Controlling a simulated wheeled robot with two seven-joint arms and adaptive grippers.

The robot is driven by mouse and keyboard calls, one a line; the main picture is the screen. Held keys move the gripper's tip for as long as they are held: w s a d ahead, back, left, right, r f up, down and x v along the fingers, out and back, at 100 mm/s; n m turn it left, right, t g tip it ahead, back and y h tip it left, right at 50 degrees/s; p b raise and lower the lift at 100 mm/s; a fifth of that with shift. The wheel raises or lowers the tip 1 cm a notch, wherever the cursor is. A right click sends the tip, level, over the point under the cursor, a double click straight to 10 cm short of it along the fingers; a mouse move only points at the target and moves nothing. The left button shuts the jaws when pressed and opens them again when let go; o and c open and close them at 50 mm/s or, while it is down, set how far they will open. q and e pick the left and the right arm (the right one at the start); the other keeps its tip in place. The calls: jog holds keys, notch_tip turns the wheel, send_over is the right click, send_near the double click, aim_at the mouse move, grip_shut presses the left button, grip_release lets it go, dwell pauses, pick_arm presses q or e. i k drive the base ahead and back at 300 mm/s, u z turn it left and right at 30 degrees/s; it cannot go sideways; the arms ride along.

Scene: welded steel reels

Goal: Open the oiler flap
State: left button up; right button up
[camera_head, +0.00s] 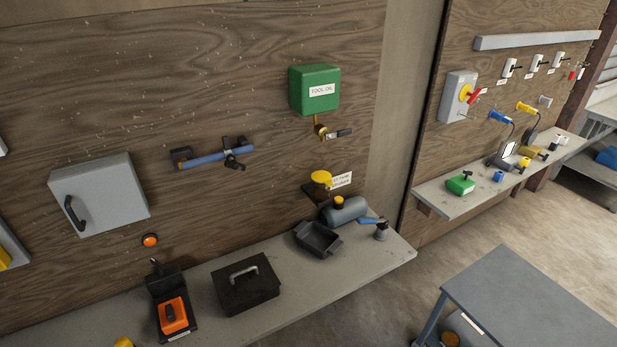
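A green box (314,89) labelled "TOOL OIL" is mounted on the wooden wall, with a brass fitting and a dark lever (338,134) below it. Lower down, a round yellow cap (321,177) sits on a dark bracket on the wall, beside a white label (341,180) too small to read surely. The yellow cap looks shut and level. I cannot tell for certain which of these parts is the oiler flap. Neither of my grippers is in view.
The bench (372,258) below holds a grey tank (344,211), a black tray (318,239), a black toolbox (246,284) and an orange device (173,316). A grey table (530,300) stands at the lower right. Open floor lies behind it.

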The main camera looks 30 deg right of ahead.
aim_at(325, 176)
jog(key=z, duration=0.1)
jog(key=i, duration=0.65)
jog(key=z, duration=0.9)
jog(key=i, duration=0.55)
jog(key=u, duration=1.05)
